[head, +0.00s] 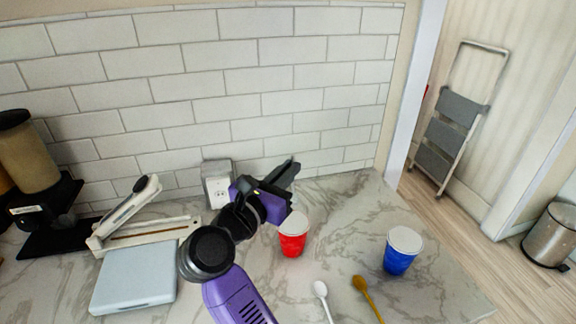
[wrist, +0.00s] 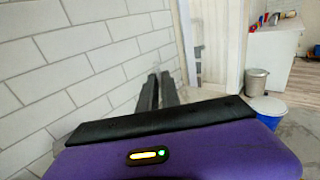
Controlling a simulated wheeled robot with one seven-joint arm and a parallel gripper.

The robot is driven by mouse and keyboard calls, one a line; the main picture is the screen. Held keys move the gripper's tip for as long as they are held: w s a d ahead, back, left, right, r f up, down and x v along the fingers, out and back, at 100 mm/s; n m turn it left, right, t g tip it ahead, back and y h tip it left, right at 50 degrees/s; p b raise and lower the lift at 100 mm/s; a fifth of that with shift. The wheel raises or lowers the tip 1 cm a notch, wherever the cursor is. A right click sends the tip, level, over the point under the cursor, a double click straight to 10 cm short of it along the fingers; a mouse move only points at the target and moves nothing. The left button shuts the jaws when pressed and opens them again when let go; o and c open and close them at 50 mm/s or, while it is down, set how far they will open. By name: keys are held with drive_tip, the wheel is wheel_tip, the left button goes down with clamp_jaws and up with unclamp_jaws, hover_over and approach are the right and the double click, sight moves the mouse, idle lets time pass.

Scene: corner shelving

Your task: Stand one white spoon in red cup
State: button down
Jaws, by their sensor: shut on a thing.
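The red cup (head: 292,241) stands upright on the marble counter in the head view, with a pale opening at its top. A white spoon (head: 321,291) lies on the counter in front of the cup, its handle running off the bottom edge. My gripper (head: 290,171) is raised above and behind the cup, near the tiled wall, fingers pointing up and right. In the wrist view the dark fingers (wrist: 158,88) are close together. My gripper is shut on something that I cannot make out. The cup and spoon are not visible in the wrist view.
A brown spoon (head: 366,295) lies right of the white one, and a blue cup (head: 399,254) stands further right. A pale flat box (head: 134,278) and an open white appliance (head: 128,214) are at left.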

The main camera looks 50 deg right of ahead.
wheel_tip(320, 180, down, 12)
drive_tip(key=b, duration=1)
drive_tip(key=shift+r, duration=0.25)
idle(0.3)
drive_tip(key=c, duration=1.5)
unclamp_jaws()
drive_tip(key=shift+a, duration=0.1)
drive_tip(key=s+a+b, duration=0.1)
drive_tip(key=a+b, duration=0.1)
drive_tip(key=a, duration=0.5)
drive_tip(key=shift+s+a, duration=0.25)
